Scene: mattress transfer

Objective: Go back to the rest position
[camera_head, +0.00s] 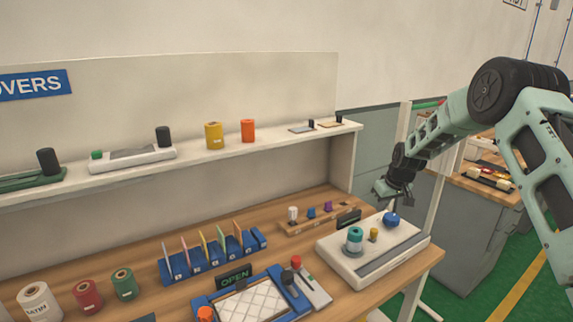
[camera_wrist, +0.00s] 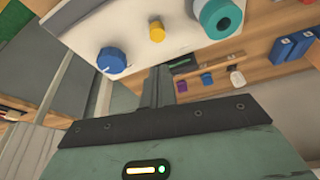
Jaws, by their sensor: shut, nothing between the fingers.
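My gripper (camera_head: 393,195) is shut and empty. In the head view it hangs above the back right part of a white box (camera_head: 345,262), just over its blue knob (camera_head: 391,219). I cannot tell whether it touches the box. The wrist view shows the shut fingers (camera_wrist: 157,88) at the box's edge, with the blue knob (camera_wrist: 111,60), a small yellow knob (camera_wrist: 157,32) and a teal knob (camera_wrist: 218,16) beyond. My arm reaches in from the right of the head view.
A wooden bench (camera_head: 150,300) holds a blue rack (camera_head: 212,262), thread spools (camera_head: 86,296), a blue-framed tray (camera_head: 217,309) and a small wooden holder (camera_head: 295,228). A shelf (camera_head: 190,157) runs above its back. Grey cabinets (camera_head: 470,235) stand right; green floor (camera_head: 470,305) is clear.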

